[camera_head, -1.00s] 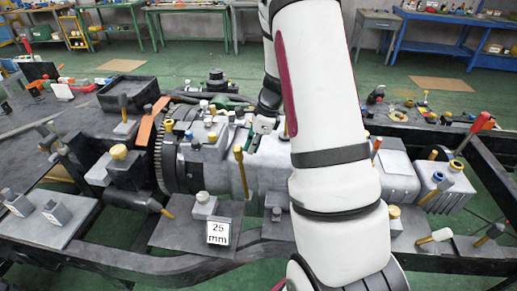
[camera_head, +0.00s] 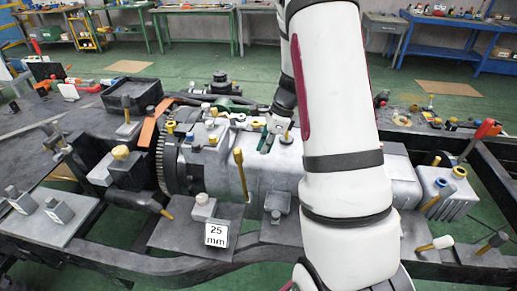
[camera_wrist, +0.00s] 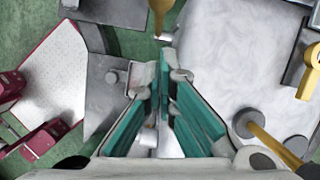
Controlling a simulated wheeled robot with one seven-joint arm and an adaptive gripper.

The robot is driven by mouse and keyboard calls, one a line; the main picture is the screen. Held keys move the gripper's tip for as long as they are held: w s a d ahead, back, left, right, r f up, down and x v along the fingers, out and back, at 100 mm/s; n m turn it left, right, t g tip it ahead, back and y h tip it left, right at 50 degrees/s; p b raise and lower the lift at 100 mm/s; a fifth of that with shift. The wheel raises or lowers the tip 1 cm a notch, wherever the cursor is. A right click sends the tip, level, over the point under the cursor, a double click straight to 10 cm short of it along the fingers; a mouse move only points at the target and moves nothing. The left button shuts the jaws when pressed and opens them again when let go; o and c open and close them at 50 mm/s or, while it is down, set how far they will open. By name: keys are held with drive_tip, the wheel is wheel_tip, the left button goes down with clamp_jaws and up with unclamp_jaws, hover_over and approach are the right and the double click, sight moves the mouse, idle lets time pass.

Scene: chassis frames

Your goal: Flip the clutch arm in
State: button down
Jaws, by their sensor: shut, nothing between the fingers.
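A yellow upright lever (camera_head: 240,172) stands on the near side of the grey housing, right of the toothed flywheel ring; it looks like the clutch arm, though no label shows this. A yellow rod end, probably the same lever, shows at the top of the wrist view (camera_wrist: 160,14), beyond the fingertips and apart from them. My gripper (camera_head: 268,138) is over the top of the grey housing, to the right of the lever. In the wrist view, its teal fingers (camera_wrist: 164,78) are shut and empty. My arm hides part of the housing in the head view.
A block marked 25 mm (camera_head: 216,233) stands on a plate on the near rail. Several yellow-capped fittings (camera_head: 121,152) rise around the housing. A red-handled lever (camera_head: 487,128) stands at the right. A black frame rail (camera_head: 150,272) runs along the front.

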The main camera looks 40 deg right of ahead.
drive_tip(key=w+a+v, duration=0.1)
drive_tip(key=v, duration=0.8)
drive_tip(key=shift+r, duration=0.3)
drive_tip(key=shift+a, duration=0.1)
drive_tip(key=s+a+r+n, duration=0.4)
drive_tip(key=a+r+n, duration=0.2)
drive_tip(key=a, duration=0.2)
drive_tip(key=s+a+r+n, duration=0.4)
drive_tip(key=a+r+n, duration=0.2)
drive_tip(key=a+n, duration=0.15)
drive_tip(key=s+a+r+n+t+h, duration=0.2)
drive_tip(key=s+a+n, duration=0.6)
drive_tip(key=s+n, duration=0.4)
drive_tip(key=shift+s+t+h, duration=0.3)
drive_tip(key=shift+t+h, duration=0.1)
drive_tip(key=shift+t, duration=0.1)
